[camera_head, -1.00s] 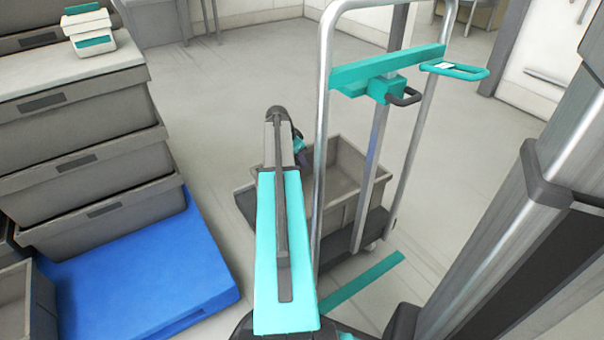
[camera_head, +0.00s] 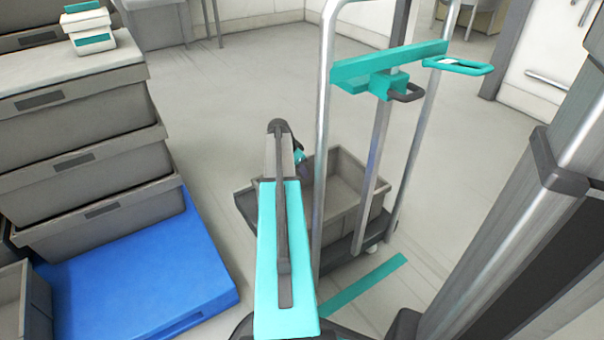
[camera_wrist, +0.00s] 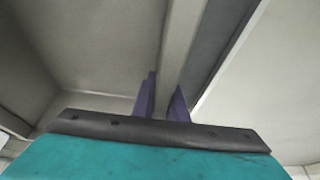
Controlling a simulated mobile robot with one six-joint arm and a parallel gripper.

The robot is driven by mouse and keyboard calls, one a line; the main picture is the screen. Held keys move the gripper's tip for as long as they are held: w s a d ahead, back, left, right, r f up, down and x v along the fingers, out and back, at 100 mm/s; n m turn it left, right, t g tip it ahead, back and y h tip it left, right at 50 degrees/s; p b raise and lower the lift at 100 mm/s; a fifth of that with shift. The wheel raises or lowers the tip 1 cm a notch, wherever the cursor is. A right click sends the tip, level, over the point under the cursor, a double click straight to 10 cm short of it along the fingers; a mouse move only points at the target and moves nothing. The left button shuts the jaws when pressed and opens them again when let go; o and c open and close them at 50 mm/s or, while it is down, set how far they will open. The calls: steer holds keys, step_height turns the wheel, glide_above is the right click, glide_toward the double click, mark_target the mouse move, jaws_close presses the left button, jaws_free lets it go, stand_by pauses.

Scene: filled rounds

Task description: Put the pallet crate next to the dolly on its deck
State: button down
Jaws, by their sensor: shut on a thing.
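The grey crate (camera_head: 345,205) is upright and open-topped, over the dark deck (camera_head: 352,247) of the dolly. The dolly has a tall silver handle frame with a teal crossbar (camera_head: 385,66). The crate appears very low over the deck; I cannot tell whether it rests on it. My gripper (camera_wrist: 163,92) is shut on one wall of the crate (camera_wrist: 186,45), a purple finger on each side. In the head view my teal arm hides the crate's left part and most of the gripper.
A blue pallet (camera_head: 150,275) at the left bears stacked grey crates (camera_head: 85,160). A white and teal device (camera_head: 90,30) stands on top of the stack. A teal strip (camera_head: 365,285) lies on the floor before the dolly. Floor behind the dolly is clear.

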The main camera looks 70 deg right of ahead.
stand_by(0.3)
steer(key=c, duration=1.8)
jaws_free()
steer(key=shift+o, duration=0.2)
steer(key=p+v, duration=0.4)
steer(key=v, duration=0.6)
steer(key=shift+a+r, duration=0.1)
steer(key=shift+r, duration=0.25)
steer(key=shift+w+a+r, duration=0.15)
steer(key=shift+a+r, duration=0.1)
steer(key=shift+r, duration=0.4)
